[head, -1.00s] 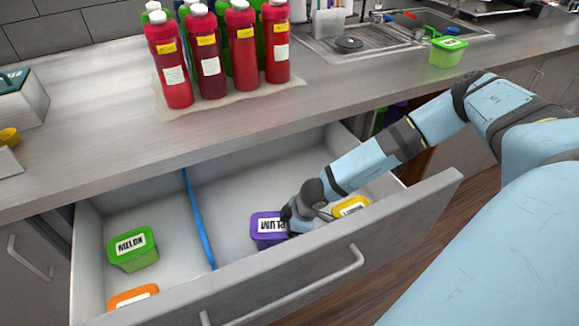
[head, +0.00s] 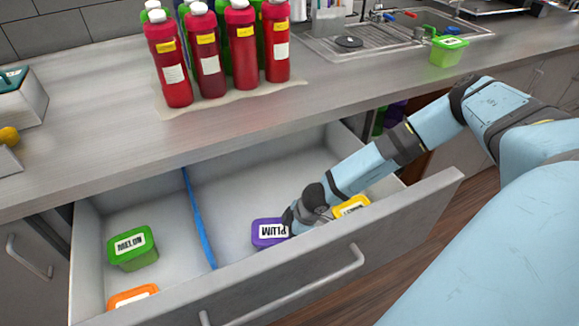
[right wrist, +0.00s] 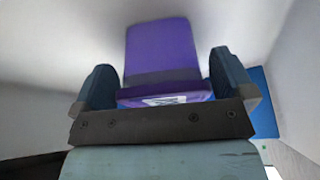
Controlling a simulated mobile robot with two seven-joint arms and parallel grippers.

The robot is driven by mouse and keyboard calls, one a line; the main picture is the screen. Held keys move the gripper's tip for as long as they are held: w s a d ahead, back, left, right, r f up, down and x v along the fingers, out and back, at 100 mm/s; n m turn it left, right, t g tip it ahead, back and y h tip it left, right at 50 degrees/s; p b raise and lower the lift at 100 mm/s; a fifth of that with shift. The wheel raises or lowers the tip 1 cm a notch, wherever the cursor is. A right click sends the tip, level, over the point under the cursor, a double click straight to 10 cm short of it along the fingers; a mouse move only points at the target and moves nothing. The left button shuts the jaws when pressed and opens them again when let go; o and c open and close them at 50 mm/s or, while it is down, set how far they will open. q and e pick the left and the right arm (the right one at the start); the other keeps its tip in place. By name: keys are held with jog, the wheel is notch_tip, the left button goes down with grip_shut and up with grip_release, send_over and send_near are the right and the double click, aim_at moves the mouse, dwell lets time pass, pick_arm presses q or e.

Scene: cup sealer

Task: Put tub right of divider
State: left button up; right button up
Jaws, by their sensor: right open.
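The purple tub labelled PLUM (head: 268,233) sits on the drawer floor, right of the blue divider (head: 199,222). My right gripper (head: 292,218) is at the tub's right side, low inside the drawer. In the right wrist view, the purple tub (right wrist: 162,50) stands between the two spread fingers of my right gripper (right wrist: 162,88). The gripper is open, and I see gaps between the fingers and the tub. Part of the tub is hidden behind the gripper in the head view. My left gripper is not in view.
A yellow tub (head: 352,207) is also right of the divider, near the drawer front (head: 400,222). A green tub (head: 132,248) and an orange tub (head: 132,296) are left of it. Red bottles (head: 168,62) and another green tub (head: 448,50) stand on the counter.

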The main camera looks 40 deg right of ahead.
aim_at(287, 229)
pick_arm(q)
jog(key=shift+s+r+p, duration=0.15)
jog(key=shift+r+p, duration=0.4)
jog(key=shift+p, duration=1)
pick_arm(e)
jog(key=v, duration=1.1)
jog(key=shift+f, duration=0.1)
jog(key=b+x, duration=0.3)
jog(key=x, duration=0.9)
jog(key=shift+a+f+b, duration=0.1)
jog(key=shift+f+b, duration=0.05)
jog(key=shift+b, duration=0.25)
notch_tip(287, 229, up, 4)
jog(key=shift+f+p, duration=0.2)
jog(key=shift+p, duration=0.25)
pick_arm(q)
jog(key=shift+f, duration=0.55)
pick_arm(e)
jog(key=shift+r, duration=0.4)
